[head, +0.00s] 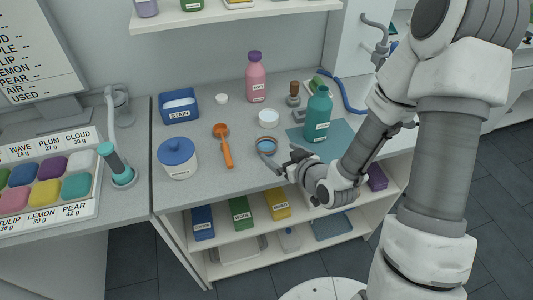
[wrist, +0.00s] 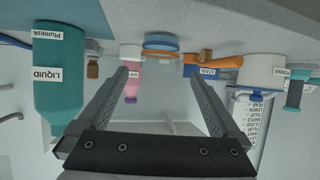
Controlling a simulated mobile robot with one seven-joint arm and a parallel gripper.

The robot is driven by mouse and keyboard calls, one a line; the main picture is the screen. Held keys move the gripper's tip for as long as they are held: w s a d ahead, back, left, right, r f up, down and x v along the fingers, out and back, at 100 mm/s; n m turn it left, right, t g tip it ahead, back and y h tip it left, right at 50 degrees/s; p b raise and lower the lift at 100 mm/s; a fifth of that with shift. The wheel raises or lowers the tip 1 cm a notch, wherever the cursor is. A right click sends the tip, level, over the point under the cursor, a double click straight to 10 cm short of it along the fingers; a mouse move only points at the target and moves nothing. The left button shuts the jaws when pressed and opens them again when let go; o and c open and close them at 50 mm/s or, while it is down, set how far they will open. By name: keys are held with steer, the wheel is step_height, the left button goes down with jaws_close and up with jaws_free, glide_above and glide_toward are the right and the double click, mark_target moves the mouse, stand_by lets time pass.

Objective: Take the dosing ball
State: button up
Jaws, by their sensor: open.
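The thing I take as the dosing ball is a small round blue cup with an orange band (head: 266,144). It stands near the front edge of the grey counter in the head view. In the wrist view, which is upside down, it (wrist: 161,45) sits just beyond the fingertips, roughly centred between them. My gripper (head: 277,163) is open and empty, just in front of the cup in the head view. Its two dark fingers also show in the wrist view (wrist: 160,78), apart from the cup. Whether a fingertip touches the cup is not visible.
A teal bottle (head: 318,115) stands right of the cup on a teal mat (head: 339,135). An orange spoon (head: 223,144), a blue-lidded jar (head: 177,157) and a blue bin (head: 180,104) lie left. A pink bottle (head: 255,78) stands at the back.

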mark_target(262, 138)
steer(key=shift+b+x, duration=1.15)
steer(key=shift+b, duration=0.7)
steer(key=shift+w+a+f, duration=0.1)
steer(key=shift+w+f, duration=0.1)
steer(key=x, duration=0.9)
steer(key=shift+w+a+r, duration=0.25)
steer(key=shift+w+r, duration=0.05)
steer(key=shift+w, duration=0.05)
steer(key=shift+c, duration=0.2)
steer(key=c, duration=1.1)
steer(key=shift+r, duration=0.15)
